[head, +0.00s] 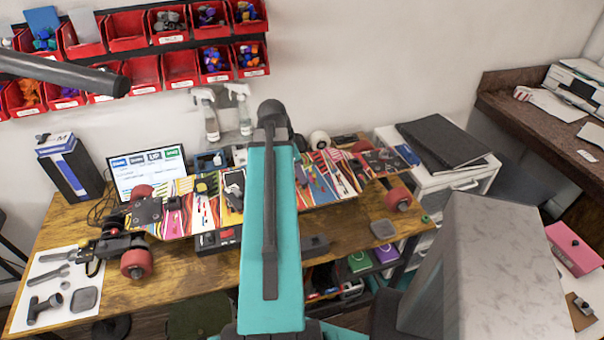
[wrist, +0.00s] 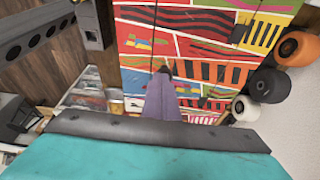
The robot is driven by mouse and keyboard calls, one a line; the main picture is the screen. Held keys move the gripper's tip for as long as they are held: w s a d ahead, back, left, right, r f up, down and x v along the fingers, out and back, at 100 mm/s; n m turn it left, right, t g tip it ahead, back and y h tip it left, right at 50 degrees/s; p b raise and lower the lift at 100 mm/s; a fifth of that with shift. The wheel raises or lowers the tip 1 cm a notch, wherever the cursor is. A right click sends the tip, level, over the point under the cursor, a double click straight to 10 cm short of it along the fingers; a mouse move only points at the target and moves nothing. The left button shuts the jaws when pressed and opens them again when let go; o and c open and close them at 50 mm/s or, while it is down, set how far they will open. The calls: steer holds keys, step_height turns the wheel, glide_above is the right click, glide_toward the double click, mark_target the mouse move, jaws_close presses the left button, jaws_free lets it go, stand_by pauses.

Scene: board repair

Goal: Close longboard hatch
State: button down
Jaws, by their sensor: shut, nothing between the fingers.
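In the wrist view the striped board (wrist: 190,45) fills the centre. My gripper (wrist: 163,72) is shut and empty, its fingertips over the board; contact cannot be told. I cannot make out the hatch or its position.
The wooden workbench (head: 75,228) holds a tool mat (head: 55,300) at left and a screen (head: 148,172) behind the board. Spray bottles (head: 207,115) stand by the wall, below red bins (head: 127,32). Loose wheels (wrist: 298,48) sit beside the board in the wrist view.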

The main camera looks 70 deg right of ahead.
steer(key=shift+s+r, duration=0.1)
steer(key=shift+r+p, duration=1.5)
steer(key=shift+r, duration=0.7)
steer(key=a+b+v, duration=0.1)
steer(key=b+v, duration=0.2)
steer(key=v, duration=0.6)
steer(key=shift+s+a, duration=0.35)
steer(key=shift+a, duration=0.05)
steer(key=shift+r, duration=0.15)
